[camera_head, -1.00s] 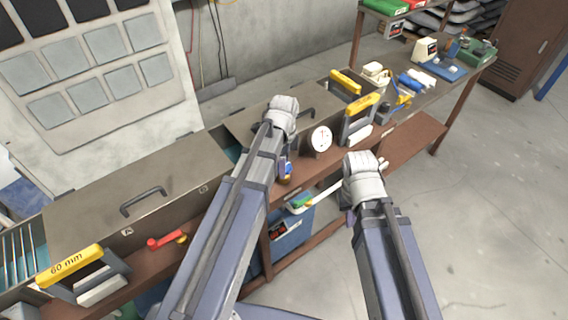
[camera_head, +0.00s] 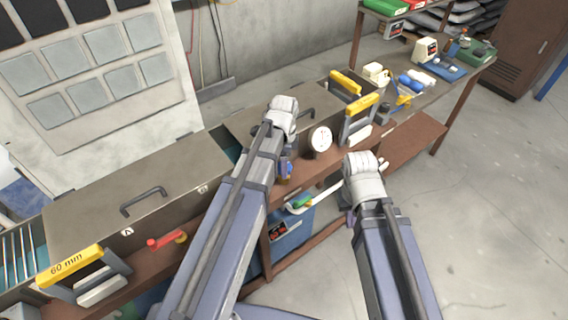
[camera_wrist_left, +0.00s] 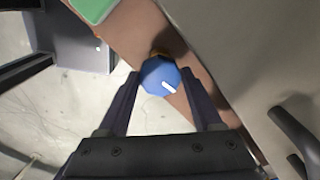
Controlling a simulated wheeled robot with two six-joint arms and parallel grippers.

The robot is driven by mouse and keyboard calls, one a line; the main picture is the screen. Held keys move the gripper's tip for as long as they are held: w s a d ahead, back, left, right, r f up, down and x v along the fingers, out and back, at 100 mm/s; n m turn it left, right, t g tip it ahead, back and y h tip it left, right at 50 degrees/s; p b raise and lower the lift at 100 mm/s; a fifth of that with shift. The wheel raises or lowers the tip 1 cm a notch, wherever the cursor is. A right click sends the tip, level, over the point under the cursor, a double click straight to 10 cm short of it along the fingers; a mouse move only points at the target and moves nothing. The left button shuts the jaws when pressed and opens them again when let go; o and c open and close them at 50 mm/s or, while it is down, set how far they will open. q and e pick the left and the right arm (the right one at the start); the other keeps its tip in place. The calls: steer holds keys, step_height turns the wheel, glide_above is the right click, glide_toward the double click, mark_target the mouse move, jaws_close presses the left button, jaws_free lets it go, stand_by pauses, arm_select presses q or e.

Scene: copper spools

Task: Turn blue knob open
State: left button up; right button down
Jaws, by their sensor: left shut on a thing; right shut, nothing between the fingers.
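The blue knob (camera_wrist_left: 160,77) shows in the left wrist view with a white mark pointing to the lower right. A brass-coloured part shows just behind it. My left gripper (camera_wrist_left: 160,88) has one finger on each side of the knob and is shut on it. In the head view, the blue knob (camera_head: 287,168) is a small patch under my left wrist, partly hidden, with my left gripper (camera_head: 284,162) around it. My right gripper (camera_head: 349,216) is shut and empty, mostly hidden below its white wrist, apart from the knob.
A round white gauge (camera_head: 320,139) stands just right of my left wrist. A red-handled valve (camera_head: 166,240) sits on the bench front to the left. Yellow-topped handles (camera_head: 70,262) and grey lidded boxes (camera_head: 100,205) line the bench. Open floor (camera_head: 490,210) lies to the right.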

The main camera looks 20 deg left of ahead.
arm_select(q)
steer(key=n, duration=1.4)
steer(key=shift+n, duration=0.3)
steer(key=n, duration=0.3)
steer(key=shift+n, duration=0.3)
steer(key=n, duration=0.3)
steer(key=shift+n, duration=0.4)
steer(key=n, duration=0.4)
steer(key=shift+n, duration=2)
